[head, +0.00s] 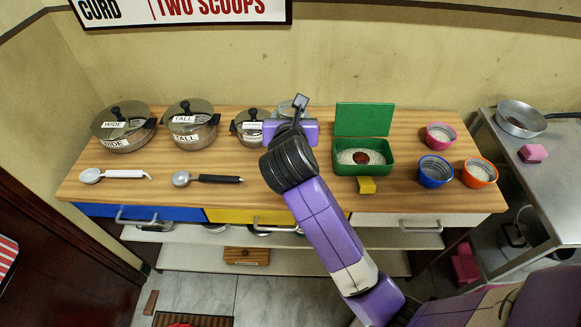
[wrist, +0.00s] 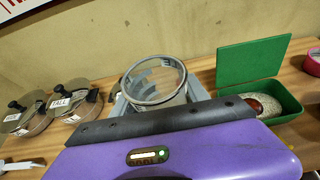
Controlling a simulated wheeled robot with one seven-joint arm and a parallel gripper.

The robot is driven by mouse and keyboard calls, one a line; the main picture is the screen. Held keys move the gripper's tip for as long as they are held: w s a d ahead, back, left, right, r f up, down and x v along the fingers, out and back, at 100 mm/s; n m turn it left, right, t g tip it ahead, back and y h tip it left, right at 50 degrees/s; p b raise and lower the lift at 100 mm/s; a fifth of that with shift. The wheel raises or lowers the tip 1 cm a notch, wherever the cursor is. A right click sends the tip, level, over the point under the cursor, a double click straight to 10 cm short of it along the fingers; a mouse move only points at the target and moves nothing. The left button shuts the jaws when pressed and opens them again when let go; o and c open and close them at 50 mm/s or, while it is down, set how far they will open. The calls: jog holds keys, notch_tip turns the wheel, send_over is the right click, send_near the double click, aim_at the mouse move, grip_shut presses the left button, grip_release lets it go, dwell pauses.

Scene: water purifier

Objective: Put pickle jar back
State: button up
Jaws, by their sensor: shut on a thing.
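A clear glass jar with a round grey rim (wrist: 155,80) stands in front of the wrist view. I take it for the pickle jar; its top looks open and I see no pickles in it. My gripper (wrist: 158,98) is shut on the jar, with grey fingers on both sides of it. In the head view the jar (head: 287,108) shows only partly behind my gripper (head: 290,122), at the back of the wooden counter (head: 240,190). Its lower part is hidden, so I cannot tell if it touches the counter.
Lidded steel pots (head: 187,123) stand left of my gripper, the nearest one (head: 247,127) close by. Right of it is an open green box (head: 378,170) with its lid up. Further right are small bowls (head: 436,172).

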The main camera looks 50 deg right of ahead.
notch_tip(320, 180, down, 17)
jog(key=shift+r+b, duration=0.2)
jog(key=shift+b, duration=0.95)
jog(key=o, duration=1.4)
jog(key=shift+f, duration=0.1)
